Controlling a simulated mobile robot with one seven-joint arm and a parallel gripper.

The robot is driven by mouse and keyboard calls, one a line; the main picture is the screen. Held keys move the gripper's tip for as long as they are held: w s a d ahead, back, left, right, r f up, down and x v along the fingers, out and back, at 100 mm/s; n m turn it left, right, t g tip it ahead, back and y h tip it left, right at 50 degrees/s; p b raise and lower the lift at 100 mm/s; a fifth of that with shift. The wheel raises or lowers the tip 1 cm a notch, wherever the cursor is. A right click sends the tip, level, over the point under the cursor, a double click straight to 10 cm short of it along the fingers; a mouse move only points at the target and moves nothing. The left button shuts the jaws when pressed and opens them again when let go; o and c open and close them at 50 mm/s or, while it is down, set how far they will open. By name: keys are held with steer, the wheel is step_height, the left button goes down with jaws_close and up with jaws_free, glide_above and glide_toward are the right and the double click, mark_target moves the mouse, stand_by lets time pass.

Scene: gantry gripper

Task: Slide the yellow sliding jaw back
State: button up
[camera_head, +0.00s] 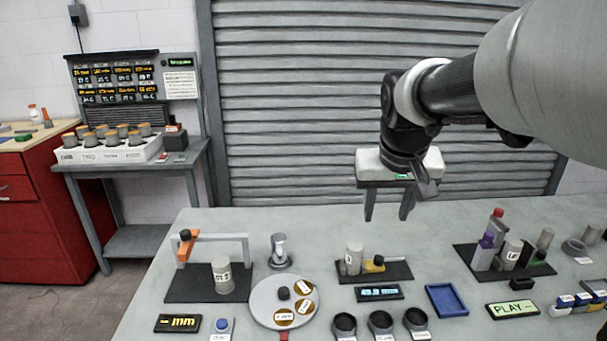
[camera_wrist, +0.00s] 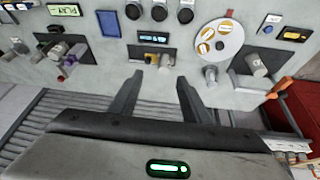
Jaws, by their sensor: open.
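The yellow sliding jaw (camera_head: 374,264) sits on a dark base plate (camera_head: 398,270) near the middle of the table, with a dark part on its top. A pale labelled cylinder (camera_head: 355,257) stands upright just left of it; I cannot tell whether they touch. My gripper (camera_head: 388,212) is open and empty, pointing down above and behind the plate, apart from it. In the wrist view, the jaw (camera_wrist: 152,64) and cylinder (camera_wrist: 167,60) show just beyond my open fingertips (camera_wrist: 160,77). That view is turned around, with the jaw left of the cylinder.
A small display (camera_head: 379,292) and dark round cups (camera_head: 380,321) lie in front of the plate. A round disc (camera_head: 262,307) and a metal post (camera_head: 280,251) are at left. A blue tray (camera_head: 446,299) and a plate of bottles (camera_head: 540,268) are at right. Table behind the plate is clear.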

steer(key=m+b, duration=0.1)
steer(key=b, duration=0.5)
glide_toward(379, 258)
steer(key=b+x, duration=0.3)
steer(key=x, duration=0.5)
